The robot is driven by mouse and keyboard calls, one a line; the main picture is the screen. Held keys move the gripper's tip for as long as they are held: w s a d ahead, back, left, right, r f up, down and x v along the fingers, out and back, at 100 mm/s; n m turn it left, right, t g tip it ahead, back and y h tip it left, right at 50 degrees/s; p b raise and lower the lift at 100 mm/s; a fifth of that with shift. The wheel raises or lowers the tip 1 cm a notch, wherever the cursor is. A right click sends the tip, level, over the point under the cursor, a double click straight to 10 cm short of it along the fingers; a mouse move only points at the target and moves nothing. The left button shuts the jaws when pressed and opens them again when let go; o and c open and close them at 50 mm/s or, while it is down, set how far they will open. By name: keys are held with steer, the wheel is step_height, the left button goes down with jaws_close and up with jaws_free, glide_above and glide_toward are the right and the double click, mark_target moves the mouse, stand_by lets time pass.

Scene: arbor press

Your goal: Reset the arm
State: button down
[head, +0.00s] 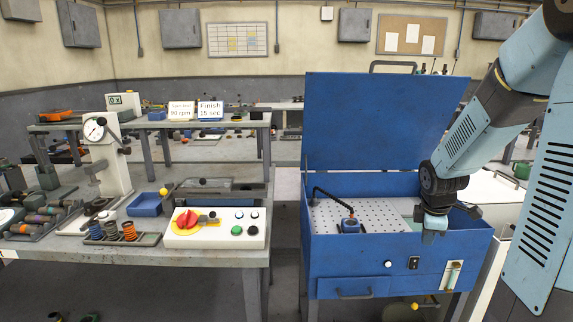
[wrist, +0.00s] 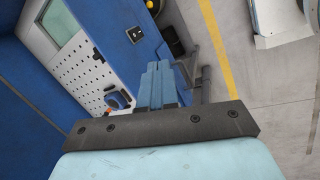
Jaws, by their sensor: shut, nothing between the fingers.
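My gripper (head: 434,230) is at the front right of the open blue cabinet (head: 330,248) in the head view, pointing down near its front rim. In the wrist view my gripper (wrist: 158,80) shows its light blue fingers together, with nothing between them. My arm comes in from the right side of the head view. The fingers appear near the cabinet's front wall; I cannot tell whether they touch it.
The cabinet's blue lid (head: 385,120) stands up behind a perforated plate (head: 385,218). A blue device (head: 349,225) with a black hose sits inside. At left, a workbench holds an arbor press (head: 108,160), a control box (head: 215,228), and a blue tray (head: 145,204). Floor shows between them.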

steer(key=s+a+r+m+t+y, duration=0.1)
steer(key=s+a+r+m, duration=0.6)
steer(key=s+r, duration=0.2)
steer(key=s+a+r+m+t+y, duration=0.1)
steer(key=s+a+r+m, duration=0.6)
steer(key=s+r, duration=0.2)
steer(key=shift+s+a+t, duration=0.35)
steer(key=shift+s+t, duration=0.05)
steer(key=shift+s, duration=0.65)
steer(key=shift+r, duration=0.1)
